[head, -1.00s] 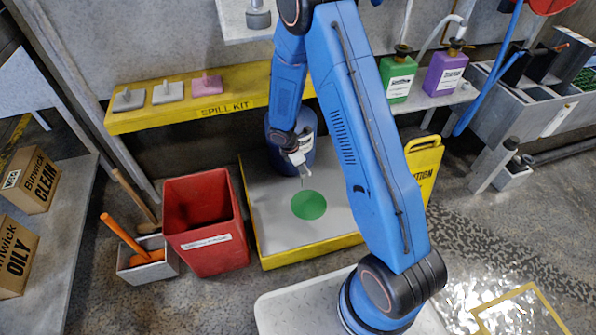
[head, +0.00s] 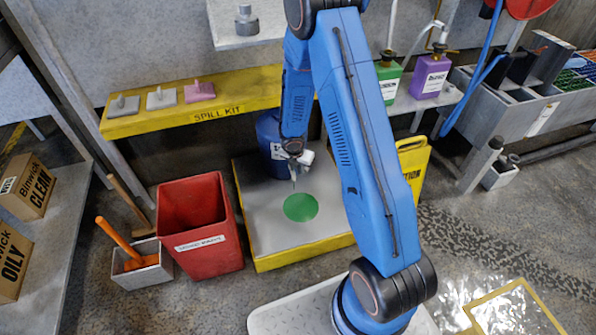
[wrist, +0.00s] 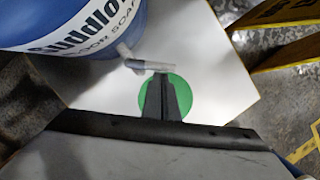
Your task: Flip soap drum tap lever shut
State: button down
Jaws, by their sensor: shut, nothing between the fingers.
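The soap drum (head: 268,140) is blue with a white label and stands at the back of the pale platform. It is partly hidden behind my arm in the head view and fills the upper left of the wrist view (wrist: 60,22). The tap (wrist: 126,52) sticks out from the drum's lower side, with a thin pale bar, seemingly its lever (wrist: 150,65), pointing right. My gripper (wrist: 163,76) is shut and empty, its fingertips right by the bar; I cannot tell whether they touch. In the head view my gripper (head: 293,184) points down in front of the drum.
A green round patch (head: 300,207) lies on the yellow-edged platform (head: 262,240) below my gripper. A red bin (head: 205,250) stands left of it. The yellow spill kit shelf (head: 150,122) runs behind, and a yellow caution sign (head: 414,170) stands to the right.

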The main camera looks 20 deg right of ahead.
jog(key=shift+n, duration=0.8)
jog(key=shift+w+d, duration=0.6)
jog(key=shift+d, duration=0.25)
jog(key=shift+w+d, duration=0.6)
jog(key=shift+d, duration=0.2)
jog(key=shift+w+d, duration=0.15)
